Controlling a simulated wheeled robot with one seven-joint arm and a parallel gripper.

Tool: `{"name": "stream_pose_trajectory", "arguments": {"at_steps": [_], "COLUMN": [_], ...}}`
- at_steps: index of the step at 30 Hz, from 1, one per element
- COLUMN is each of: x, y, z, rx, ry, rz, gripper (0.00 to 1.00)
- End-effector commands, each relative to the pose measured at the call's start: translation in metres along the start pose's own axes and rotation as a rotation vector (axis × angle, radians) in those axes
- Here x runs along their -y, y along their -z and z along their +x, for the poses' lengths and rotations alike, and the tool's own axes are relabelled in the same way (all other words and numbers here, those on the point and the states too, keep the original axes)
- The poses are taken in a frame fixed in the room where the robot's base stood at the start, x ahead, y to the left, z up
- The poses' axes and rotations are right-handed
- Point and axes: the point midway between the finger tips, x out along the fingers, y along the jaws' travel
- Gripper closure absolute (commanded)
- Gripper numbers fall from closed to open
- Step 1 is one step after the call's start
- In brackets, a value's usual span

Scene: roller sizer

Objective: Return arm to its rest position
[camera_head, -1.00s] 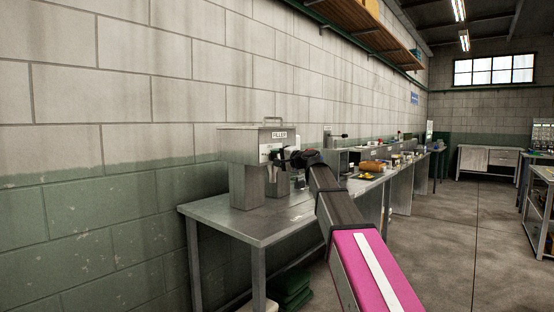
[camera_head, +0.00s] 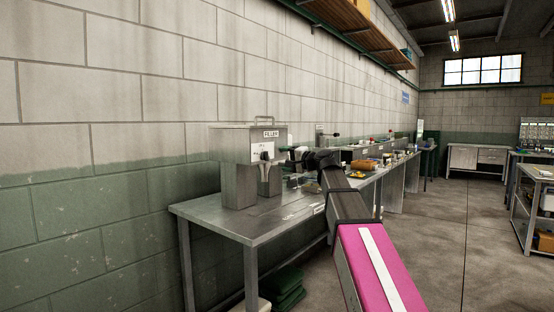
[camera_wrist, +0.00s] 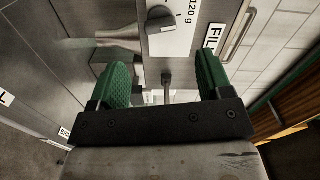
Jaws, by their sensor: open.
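The steel bench (camera_head: 255,228) stands along the block wall under my arm. More benches with small items, including an orange-brown object (camera_head: 365,165), run toward the back. Green folded stuff (camera_head: 286,288) lies below the bench. Open floor (camera_head: 440,240) is at the right.

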Motion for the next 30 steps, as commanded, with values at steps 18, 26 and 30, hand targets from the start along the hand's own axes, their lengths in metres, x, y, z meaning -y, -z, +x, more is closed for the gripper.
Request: {"name": "stream_pose_trajectory", "arguments": {"at_steps": [18,26,30], "x": [-0.005,-0.105,-0.183], "y": [-0.001,-0.022,-0.041], "z": [-0.019,-0.028,-0.042], "rx": [0.000,0.026,0.061], "ry": [-0.009,-0.201,-0.361], "rz": [-0.002,-0.057,-0.104], "gripper": [0.28,0.28,0.28]}}
